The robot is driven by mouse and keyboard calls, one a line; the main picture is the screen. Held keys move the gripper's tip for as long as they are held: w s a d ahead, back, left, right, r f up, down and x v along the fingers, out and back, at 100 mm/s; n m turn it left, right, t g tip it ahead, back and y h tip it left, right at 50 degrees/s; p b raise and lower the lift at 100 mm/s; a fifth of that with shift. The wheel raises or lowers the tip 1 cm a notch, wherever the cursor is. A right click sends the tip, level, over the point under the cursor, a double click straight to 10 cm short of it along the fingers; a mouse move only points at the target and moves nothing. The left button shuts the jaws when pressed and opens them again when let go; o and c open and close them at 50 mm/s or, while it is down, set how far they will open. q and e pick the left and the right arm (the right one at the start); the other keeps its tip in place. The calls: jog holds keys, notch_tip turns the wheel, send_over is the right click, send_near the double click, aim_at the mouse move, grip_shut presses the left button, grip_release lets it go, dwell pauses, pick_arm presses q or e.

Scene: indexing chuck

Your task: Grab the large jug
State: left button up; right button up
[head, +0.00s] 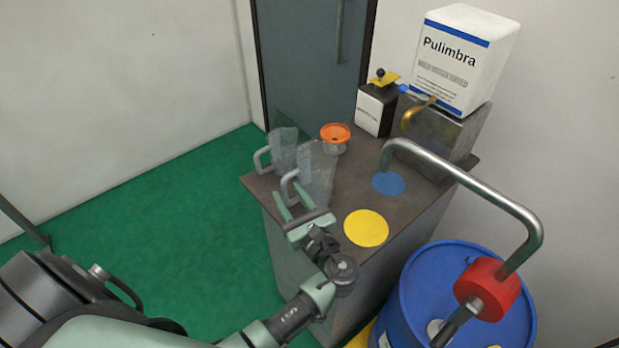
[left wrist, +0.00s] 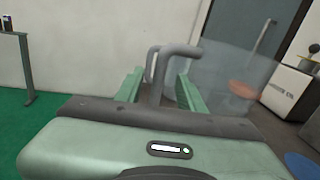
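Two clear jugs with grey handles stand on the brown cabinet top (head: 345,185). The nearer jug (head: 319,188) looks the larger; the other jug (head: 284,150) stands just behind it. My left gripper (head: 287,200) is at the handle side of the nearer jug. In the left wrist view my left gripper (left wrist: 158,88) is open, with the nearer jug's handle (left wrist: 157,90) between its fingers and a gap on each side. The clear body of this jug (left wrist: 215,75) is to the right, partly behind the right finger. My right gripper is not in view.
An orange funnel-like item (head: 335,132), a black-and-white bottle (head: 376,108) and a large white canister (head: 462,55) are at the back. Yellow (head: 366,228) and blue (head: 389,183) discs lie on the top. A bent metal pipe (head: 490,200) rises over a blue drum (head: 415,290).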

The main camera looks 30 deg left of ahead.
pick_arm(q)
jog(key=shift+x, duration=1.3)
grip_shut()
dwell(0.4)
